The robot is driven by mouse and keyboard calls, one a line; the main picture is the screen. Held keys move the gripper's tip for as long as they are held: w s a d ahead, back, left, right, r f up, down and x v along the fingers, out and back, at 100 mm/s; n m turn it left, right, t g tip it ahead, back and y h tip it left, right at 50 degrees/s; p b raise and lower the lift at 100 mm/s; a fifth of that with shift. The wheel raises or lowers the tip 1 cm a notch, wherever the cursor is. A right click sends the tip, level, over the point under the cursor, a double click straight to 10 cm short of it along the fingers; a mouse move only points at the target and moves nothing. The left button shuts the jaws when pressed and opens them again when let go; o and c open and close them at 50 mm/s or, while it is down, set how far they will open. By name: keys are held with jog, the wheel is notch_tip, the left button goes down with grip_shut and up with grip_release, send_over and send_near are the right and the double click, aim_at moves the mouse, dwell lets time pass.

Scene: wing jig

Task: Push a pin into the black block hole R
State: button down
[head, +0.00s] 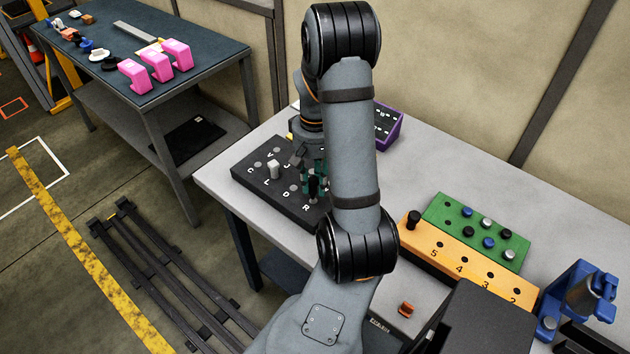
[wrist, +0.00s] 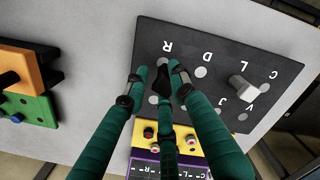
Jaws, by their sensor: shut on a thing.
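The black block (head: 252,178) lies on the grey table, with white letters and pale round holes on its top; it also shows in the wrist view (wrist: 225,45). My gripper (head: 316,172) is shut on a black pin (head: 313,188) held upright over the block, close to the letter R. In the wrist view my green fingers (wrist: 160,70) close around the dark pin (wrist: 163,80), just beside the R. The fingers hide hole R and the pin's lower end, so I cannot tell whether it has entered. A white pin (head: 274,169) stands elsewhere in the block.
An orange block (head: 462,268) with a black pin and a green block (head: 460,215) with several pins stand to the right. A purple box (head: 388,125) sits behind my arm. A small orange piece (head: 406,309) lies near the front. A blue device (head: 580,295) is far right.

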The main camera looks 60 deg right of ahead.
jog(key=shift+s, duration=0.15)
jog(key=shift+f, duration=0.1)
dwell(0.3)
jog(key=shift+f+b, duration=1.35)
jog(key=shift+b, duration=0.15)
jog(key=c, duration=1.4)
grip_release()
jog(key=shift+o, duration=0.2)
jog(key=shift+r, duration=0.1)
